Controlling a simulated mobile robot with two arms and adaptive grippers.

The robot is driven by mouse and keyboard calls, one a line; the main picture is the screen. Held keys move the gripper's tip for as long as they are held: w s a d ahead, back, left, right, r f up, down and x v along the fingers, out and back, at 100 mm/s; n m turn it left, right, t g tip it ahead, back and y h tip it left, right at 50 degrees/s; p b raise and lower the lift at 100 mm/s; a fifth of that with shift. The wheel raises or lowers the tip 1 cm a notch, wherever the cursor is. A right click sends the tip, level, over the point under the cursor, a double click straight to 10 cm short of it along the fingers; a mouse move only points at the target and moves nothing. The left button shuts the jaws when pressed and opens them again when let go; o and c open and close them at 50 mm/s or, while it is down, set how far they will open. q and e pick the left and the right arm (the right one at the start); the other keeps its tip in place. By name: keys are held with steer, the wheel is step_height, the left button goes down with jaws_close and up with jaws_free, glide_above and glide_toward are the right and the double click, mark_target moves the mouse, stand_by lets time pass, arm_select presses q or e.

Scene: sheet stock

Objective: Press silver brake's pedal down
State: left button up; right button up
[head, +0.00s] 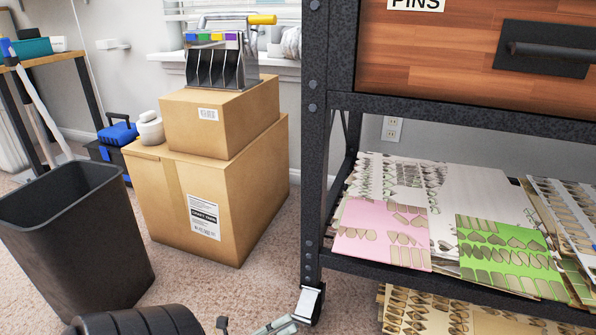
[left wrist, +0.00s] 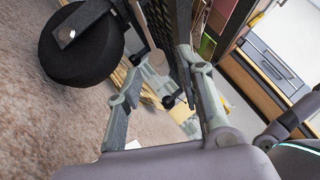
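The silver brake pedal (head: 309,303) is a small bright plate on the caster at the foot of the black rack's front left leg, low in the head view. My left gripper (head: 250,325) is at the bottom edge, just left of and nearer than the pedal, partly cut off. In the left wrist view the left gripper (left wrist: 168,62) has its two fingers apart with nothing held. A black caster wheel (left wrist: 82,48) is close by at the upper left of that view. I cannot clearly make out the pedal there. My right gripper is not in view.
The black metal rack (head: 314,150) holds patterned sheets (head: 440,195) on its lower shelf. A black bin (head: 85,240) and stacked cardboard boxes (head: 260,215) stand left. Open carpet (head: 200,280) lies between bin, boxes and rack.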

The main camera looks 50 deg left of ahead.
arm_select(q)
steer(key=s+a, duration=0.3)
steer(key=s, duration=0.7)
steer(key=shift+s+a, duration=0.15)
steer(key=shift+s, duration=0.15)
steer(key=shift+r, duration=0.15)
